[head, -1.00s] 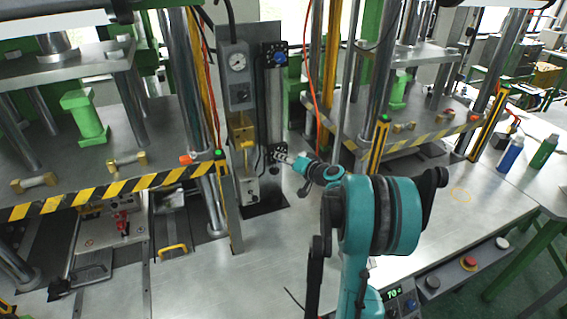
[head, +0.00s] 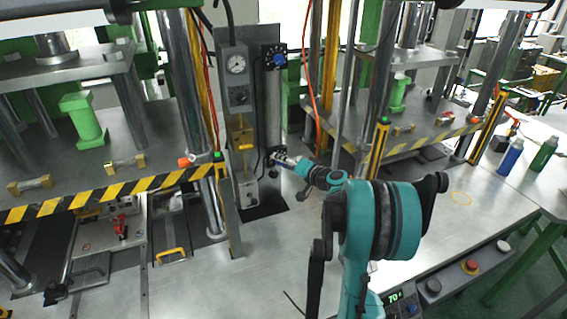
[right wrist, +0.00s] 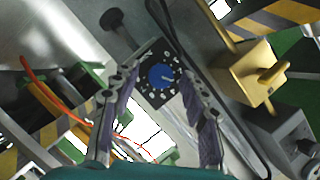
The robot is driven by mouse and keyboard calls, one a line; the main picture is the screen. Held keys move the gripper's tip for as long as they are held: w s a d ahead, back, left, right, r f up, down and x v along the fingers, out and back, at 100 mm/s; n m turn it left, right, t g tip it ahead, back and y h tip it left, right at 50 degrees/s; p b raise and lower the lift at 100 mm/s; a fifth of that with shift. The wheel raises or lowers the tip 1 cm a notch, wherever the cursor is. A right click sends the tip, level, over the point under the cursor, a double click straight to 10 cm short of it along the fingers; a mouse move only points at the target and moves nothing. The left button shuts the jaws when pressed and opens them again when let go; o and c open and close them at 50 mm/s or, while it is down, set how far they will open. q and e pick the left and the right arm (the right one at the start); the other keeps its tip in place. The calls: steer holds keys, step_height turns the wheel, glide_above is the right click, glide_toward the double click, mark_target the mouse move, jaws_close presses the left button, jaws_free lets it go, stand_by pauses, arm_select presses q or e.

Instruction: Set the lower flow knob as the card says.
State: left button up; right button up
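The lower flow knob (right wrist: 161,76) is blue, on a dark square dial plate with white marks, in the right wrist view. It lies ahead of my right gripper (right wrist: 158,92), between the lines of its two fingers. The fingers are apart and nothing shows clasped between them. In the head view my right gripper (head: 284,162) points left at the foot of the flow panel and largely hides the lower dial. The upper flow knob (head: 279,59), also blue, is at the panel's top. I cannot make out the card. My left gripper is not in view.
A pressure gauge (head: 237,64) on a grey box and a yellow fitting (head: 243,144) stand left of the panel. In the wrist view, a yellow block (right wrist: 246,75) is to the right of the knob. Striped press edges (head: 110,190) flank the panel.

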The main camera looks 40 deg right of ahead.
steer(key=v, duration=1.2)
steer(key=shift+s+f, duration=0.1)
stand_by(0.4)
